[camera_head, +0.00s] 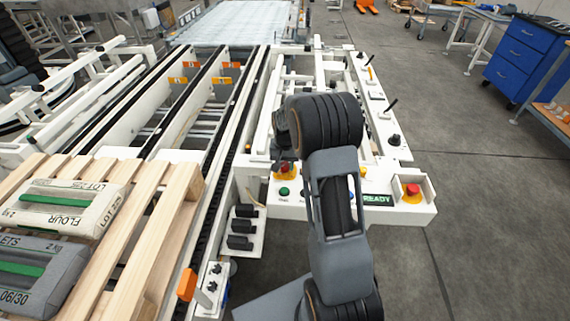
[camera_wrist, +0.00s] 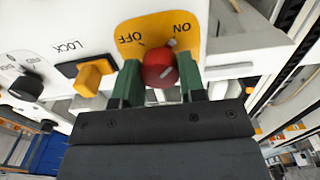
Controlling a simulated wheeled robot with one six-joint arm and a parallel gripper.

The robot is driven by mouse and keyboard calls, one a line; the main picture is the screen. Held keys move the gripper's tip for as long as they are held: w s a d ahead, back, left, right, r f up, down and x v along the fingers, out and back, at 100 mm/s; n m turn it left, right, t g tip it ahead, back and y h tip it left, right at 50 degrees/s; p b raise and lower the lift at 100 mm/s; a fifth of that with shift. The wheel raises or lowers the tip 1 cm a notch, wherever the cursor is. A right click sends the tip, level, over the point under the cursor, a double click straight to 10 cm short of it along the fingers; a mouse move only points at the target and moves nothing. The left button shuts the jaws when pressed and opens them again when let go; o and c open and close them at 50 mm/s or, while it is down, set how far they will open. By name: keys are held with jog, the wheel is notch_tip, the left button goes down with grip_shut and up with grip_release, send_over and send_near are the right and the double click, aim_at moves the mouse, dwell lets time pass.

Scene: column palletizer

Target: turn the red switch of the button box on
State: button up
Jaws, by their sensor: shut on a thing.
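The red switch (camera_wrist: 160,68) of the button box is a round knob on a yellow plate (camera_wrist: 183,22) marked ON and OFF, upside down in the wrist view. My gripper (camera_wrist: 160,82) has its two green fingers on either side of the knob, shut on it. A light pointer mark stands at the knob's upper edge, on the ON side of the middle; its exact setting is hard to tell. In the head view, the white button box (camera_head: 390,212) lies beyond my arm, which hides part of it; the red switch (camera_head: 288,167) shows small at its left end.
A yellow LOCK switch (camera_wrist: 90,78) and a black knob (camera_wrist: 27,88) sit left of the red switch. The box also bears a green button (camera_head: 284,191), a READY display (camera_head: 377,199) and a red mushroom button (camera_head: 412,189). Conveyor rails and a pallet (camera_head: 165,215) lie left.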

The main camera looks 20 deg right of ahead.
aim_at(285, 164)
jog(key=o, duration=0.9)
notch_tip(285, 164, up, 14)
jog(key=shift+f+p, duration=0.1)
jog(key=shift+p, duration=0.4)
